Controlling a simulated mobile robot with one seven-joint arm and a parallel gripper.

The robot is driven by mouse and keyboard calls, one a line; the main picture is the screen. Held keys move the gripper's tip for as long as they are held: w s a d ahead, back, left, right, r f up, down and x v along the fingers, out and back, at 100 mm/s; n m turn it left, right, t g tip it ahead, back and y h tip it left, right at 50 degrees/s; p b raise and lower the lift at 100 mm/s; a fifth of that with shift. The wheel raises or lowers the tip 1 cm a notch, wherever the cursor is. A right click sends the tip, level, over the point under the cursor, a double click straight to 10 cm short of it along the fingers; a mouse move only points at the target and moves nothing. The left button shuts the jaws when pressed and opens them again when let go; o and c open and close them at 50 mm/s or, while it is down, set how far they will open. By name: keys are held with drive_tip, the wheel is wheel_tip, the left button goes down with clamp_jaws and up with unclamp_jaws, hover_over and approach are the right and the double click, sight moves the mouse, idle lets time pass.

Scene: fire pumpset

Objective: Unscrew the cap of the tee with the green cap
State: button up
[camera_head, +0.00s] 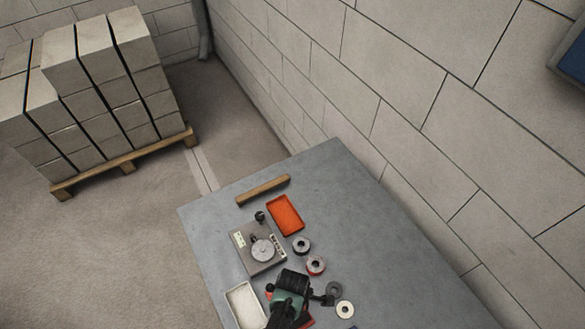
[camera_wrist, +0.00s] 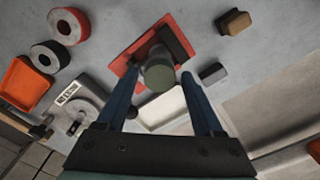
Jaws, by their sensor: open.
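In the wrist view, a round green cap (camera_wrist: 160,77) faces the camera on a fitting that stands over a red plate (camera_wrist: 128,62). A dark part lies beside it on the plate. The body of the tee is mostly hidden behind the cap. My gripper (camera_wrist: 158,75) is open, with one blue finger on each side of the cap in the picture. I see no contact between the fingers and the cap; the depth between them is hard to tell. In the head view, dark and green parts of my arm cover this spot, and the cap cannot be made out.
A white tray (camera_head: 232,294) lies left of my arm. A grey device with a disc (camera_head: 241,239), an orange tray (camera_head: 285,215), a wooden bar (camera_head: 263,190) and several rings (camera_head: 302,239) share the grey table (camera_head: 390,260). The table's far right part is clear, near the wall.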

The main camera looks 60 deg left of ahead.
drive_tip(key=m, duration=1.4)
drive_tip(key=shift+b, duration=0.4)
clamp_jaws()
idle(0.3)
drive_tip(key=n, duration=0.3)
drive_tip(key=shift+n+p, duration=0.35)
drive_tip(key=shift+n, duration=0.55)
